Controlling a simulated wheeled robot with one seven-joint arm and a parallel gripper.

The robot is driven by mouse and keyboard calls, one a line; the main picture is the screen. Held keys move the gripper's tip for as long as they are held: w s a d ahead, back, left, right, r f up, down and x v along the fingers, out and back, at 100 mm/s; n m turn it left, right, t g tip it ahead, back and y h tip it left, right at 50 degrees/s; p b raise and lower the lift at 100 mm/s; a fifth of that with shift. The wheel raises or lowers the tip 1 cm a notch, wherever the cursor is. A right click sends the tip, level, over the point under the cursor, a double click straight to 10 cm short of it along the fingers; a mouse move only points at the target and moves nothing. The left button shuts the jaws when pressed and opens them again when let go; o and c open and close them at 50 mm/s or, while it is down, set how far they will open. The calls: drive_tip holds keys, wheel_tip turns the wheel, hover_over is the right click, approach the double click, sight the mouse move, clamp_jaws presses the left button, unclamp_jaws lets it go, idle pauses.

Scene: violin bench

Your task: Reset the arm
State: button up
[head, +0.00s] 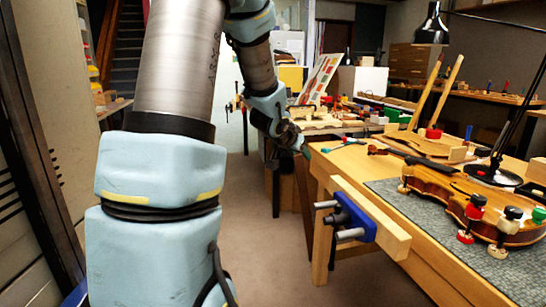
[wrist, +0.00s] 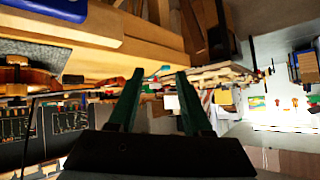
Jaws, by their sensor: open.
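My arm reaches up and over at the left of the head view, and bends down toward the bench. My gripper (head: 303,151) is small in the head view, beside the left end of the wooden bench (head: 345,165). In the wrist view my gripper (wrist: 158,80) shows two green fingers set apart, with nothing between them. The wrist view is turned, with the bench (wrist: 125,62) along its upper left. The fingertips look clear of the bench, though the exact gap cannot be told.
A violin (head: 450,195) with several clamps lies on a grey mat (head: 400,200). A blue vise (head: 355,218) juts from the bench's front. A black lamp (head: 432,28) stands behind. Another cluttered bench (head: 335,127) is further back. The floor (head: 260,235) before the bench is clear.

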drive_tip(key=s+a+f+n+g+y, duration=0.3)
drive_tip(key=s+a+f+n+y, duration=0.1)
drive_tip(key=s+a, duration=0.7)
drive_tip(key=s+a+f+n+g, duration=0.1)
drive_tip(key=s+a+f+g, duration=0.15)
drive_tip(key=s, duration=0.45)
drive_tip(key=s+a+f+n+g, duration=0.1)
drive_tip(key=s+n+g, duration=0.15)
drive_tip(key=s, duration=0.45)
wheel_tip(320, 180, up, 12)
drive_tip(key=p, duration=1.2)
drive_tip(key=shift+w+m+y, duration=0.35)
drive_tip(key=shift+m+y, duration=0.05)
drive_tip(key=shift+m, duration=0.05)
